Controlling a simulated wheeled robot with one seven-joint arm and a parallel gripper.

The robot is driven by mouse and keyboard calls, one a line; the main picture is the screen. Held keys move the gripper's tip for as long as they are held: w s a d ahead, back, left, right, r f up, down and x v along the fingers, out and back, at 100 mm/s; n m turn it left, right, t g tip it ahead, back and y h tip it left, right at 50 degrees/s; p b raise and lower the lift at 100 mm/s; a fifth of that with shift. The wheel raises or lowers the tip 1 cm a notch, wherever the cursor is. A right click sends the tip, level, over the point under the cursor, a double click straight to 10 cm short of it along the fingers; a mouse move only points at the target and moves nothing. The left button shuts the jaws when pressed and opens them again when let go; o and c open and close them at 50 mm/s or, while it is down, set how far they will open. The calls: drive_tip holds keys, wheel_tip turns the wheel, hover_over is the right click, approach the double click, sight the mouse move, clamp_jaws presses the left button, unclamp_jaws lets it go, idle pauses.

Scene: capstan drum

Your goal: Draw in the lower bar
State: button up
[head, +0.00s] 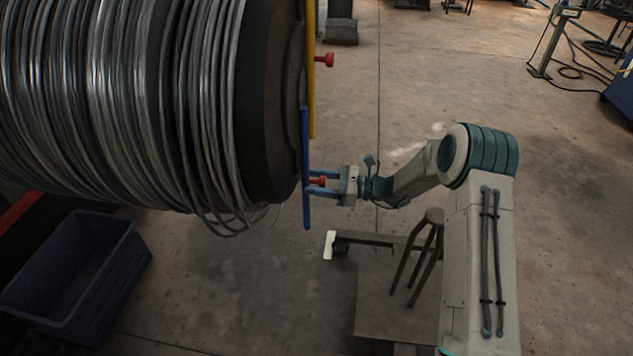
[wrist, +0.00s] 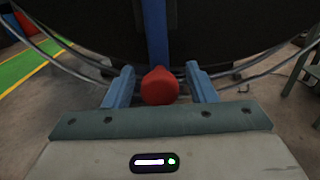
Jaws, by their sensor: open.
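The lower bar (head: 306,210) is blue and upright against the end of the wire drum. A red knob (head: 320,181) sticks out from it. In the wrist view the blue bar (wrist: 155,35) runs up behind the red knob (wrist: 160,86). My gripper (head: 312,182) is at the bar, its blue fingers on either side of the knob. In the wrist view my gripper (wrist: 162,82) is open, with a gap between each finger and the knob. A yellow bar (head: 311,95) with its own red knob (head: 325,59) is above the blue one.
The drum (head: 120,95) wound with grey wire fills the upper left, with loose strands hanging below. A dark blue bin (head: 118,270) stands on the floor at lower left. A stool (head: 425,240) is beneath my arm. Open floor lies to the right of the drum.

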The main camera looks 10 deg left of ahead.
drive_tip(key=shift+a, duration=0.3)
clamp_jaws()
wheel_tip(320, 180, up, 19)
drive_tip(key=p, duration=0.9)
drive_tip(key=shift+p, duration=0.4)
drive_tip(key=shift+w, duration=0.1)
drive_tip(key=shift+c, duration=0.4)
unclamp_jaws()
drive_tip(key=shift+o, duration=0.4)
drive_tip(key=shift+f, duration=0.15)
drive_tip(key=shift+d, duration=0.1)
